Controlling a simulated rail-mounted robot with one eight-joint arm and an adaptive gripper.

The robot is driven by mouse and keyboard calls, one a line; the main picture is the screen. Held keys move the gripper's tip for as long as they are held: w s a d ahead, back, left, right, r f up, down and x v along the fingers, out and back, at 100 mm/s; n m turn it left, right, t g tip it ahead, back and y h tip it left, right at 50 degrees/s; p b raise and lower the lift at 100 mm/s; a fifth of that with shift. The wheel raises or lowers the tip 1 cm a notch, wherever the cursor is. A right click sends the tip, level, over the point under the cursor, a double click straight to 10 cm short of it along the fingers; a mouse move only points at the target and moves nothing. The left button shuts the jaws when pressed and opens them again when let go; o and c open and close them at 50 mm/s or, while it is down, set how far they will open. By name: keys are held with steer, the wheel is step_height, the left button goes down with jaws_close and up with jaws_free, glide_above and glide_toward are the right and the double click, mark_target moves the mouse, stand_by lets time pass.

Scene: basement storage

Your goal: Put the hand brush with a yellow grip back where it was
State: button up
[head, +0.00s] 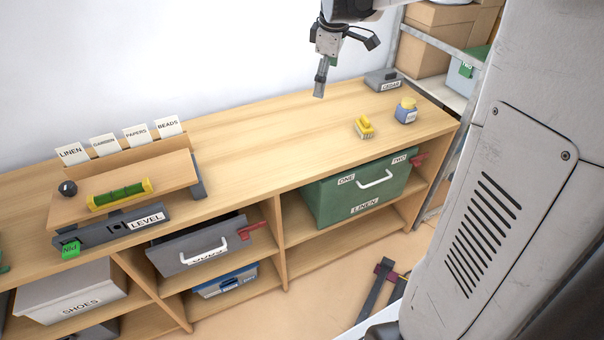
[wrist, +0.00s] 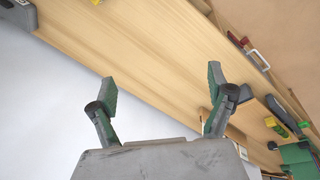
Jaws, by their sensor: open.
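A small yellow-topped object, which looks like the hand brush with a yellow grip (head: 364,127), lies on the wooden bench top (head: 270,130) in the head view, right of the middle. In the wrist view a bit of yellow at the top edge seems to be the same brush, mostly cut off. My gripper (head: 320,85) hangs above the back of the bench, to the left of and apart from the brush. In the wrist view my gripper (wrist: 162,83) has its two fingers spread wide with nothing between them.
A blue-and-yellow jar (head: 406,112) and a grey CEDAR box (head: 382,80) stand right of the brush. A raised board with a level (head: 120,194) and label cards (head: 136,136) occupy the left. A green LINEN drawer (head: 335,197) is below. The middle bench top is clear.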

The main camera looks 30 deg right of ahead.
steer(key=s+a+r+m+t, duration=0.2)
steer(key=s+a+m, duration=0.2)
steer(key=s+a, duration=0.9)
steer(key=s+a+f+m+t, duration=0.1)
steer(key=s+a+f+m, duration=0.1)
steer(key=s, duration=0.4)
steer(key=s+a+f+m+t+y, duration=0.1)
steer(key=s+a+f+m, duration=0.1)
steer(key=s+a, duration=0.3)
steer(key=shift+s+f+m, duration=0.4)
steer(key=shift+s+f, duration=0.3)
steer(key=shift+f, duration=0.15)
